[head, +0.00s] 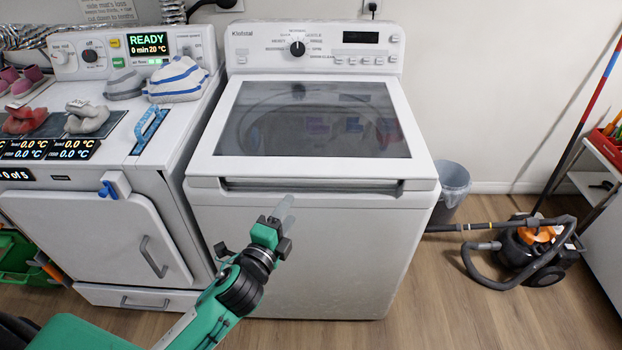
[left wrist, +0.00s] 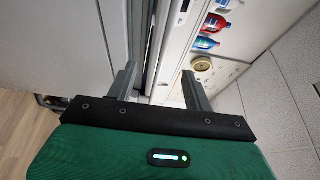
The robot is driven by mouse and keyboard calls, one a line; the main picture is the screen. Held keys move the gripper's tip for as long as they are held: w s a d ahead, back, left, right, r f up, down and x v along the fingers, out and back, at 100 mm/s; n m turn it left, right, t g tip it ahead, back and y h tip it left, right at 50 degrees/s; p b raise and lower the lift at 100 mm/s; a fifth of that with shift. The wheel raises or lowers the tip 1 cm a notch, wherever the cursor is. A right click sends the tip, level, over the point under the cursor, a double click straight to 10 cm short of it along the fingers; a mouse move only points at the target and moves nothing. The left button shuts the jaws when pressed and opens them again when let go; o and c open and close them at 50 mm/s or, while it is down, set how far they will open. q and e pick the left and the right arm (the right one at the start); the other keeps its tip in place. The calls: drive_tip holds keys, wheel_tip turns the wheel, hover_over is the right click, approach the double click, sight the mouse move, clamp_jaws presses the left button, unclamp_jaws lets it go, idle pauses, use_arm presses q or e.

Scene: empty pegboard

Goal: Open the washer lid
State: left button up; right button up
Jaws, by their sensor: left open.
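The white washer (head: 310,240) stands in the middle of the head view. Its lid (head: 312,118), a dark glass panel in a white frame, lies closed on top. A recessed dark handle slot (head: 310,187) runs under the lid's front edge. My left gripper (head: 284,208) is in front of the washer, a little below the slot; whether it touches cannot be told. In the left wrist view, its two grey fingers (left wrist: 158,85) are apart with nothing between them. The washer's front and the slot lie beyond the fingers there. My right gripper is not in view.
A dryer (head: 90,200) with shoes and a blue brush (head: 150,128) on top stands at left. A grey bin (head: 452,185) and a black-and-orange vacuum (head: 535,250) with its hose are on the floor at right.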

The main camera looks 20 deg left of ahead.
sight(309, 180)
use_arm(q)
drive_tip(key=w, duration=0.4)
drive_tip(key=w+d+p, duration=0.1)
drive_tip(key=w, duration=0.7)
drive_tip(key=shift+w+d+p, duration=0.25)
drive_tip(key=shift+w+p, duration=0.05)
drive_tip(key=shift+p, duration=0.1)
drive_tip(key=shift+w, duration=0.45)
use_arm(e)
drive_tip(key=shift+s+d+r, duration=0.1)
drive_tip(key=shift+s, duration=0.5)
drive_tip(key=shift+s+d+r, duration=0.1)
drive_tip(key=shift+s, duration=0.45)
use_arm(q)
clamp_jaws()
drive_tip(key=shift+r, duration=0.1)
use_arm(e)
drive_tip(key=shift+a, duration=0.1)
